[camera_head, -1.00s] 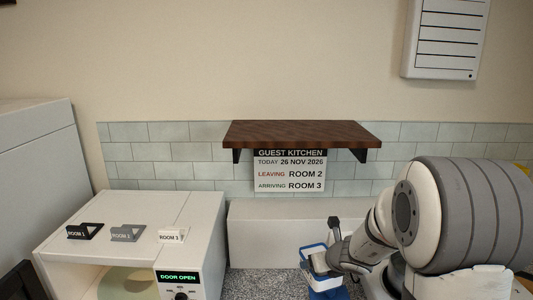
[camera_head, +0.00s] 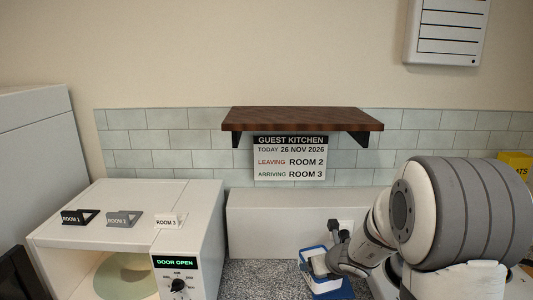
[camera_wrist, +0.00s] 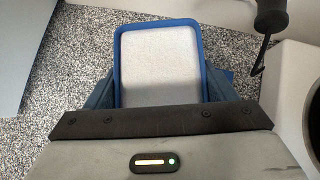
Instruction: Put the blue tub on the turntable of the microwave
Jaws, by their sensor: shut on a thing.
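The blue tub (camera_head: 327,288) is at the bottom of the head view, right of the microwave. My gripper (camera_head: 322,264) is shut on it from above. In the wrist view the tub (camera_wrist: 203,62) shows a blue rim around a pale, flat surface, directly ahead of the black gripper edge (camera_wrist: 160,122).
Three small room tags stand on the microwave top, one black (camera_head: 80,217), one grey (camera_head: 124,219), one white (camera_head: 166,221). A long white box (camera_head: 280,225) lies behind the speckled counter (camera_head: 262,280). A wooden shelf (camera_head: 300,118) hangs above a guest kitchen sign (camera_head: 290,158).

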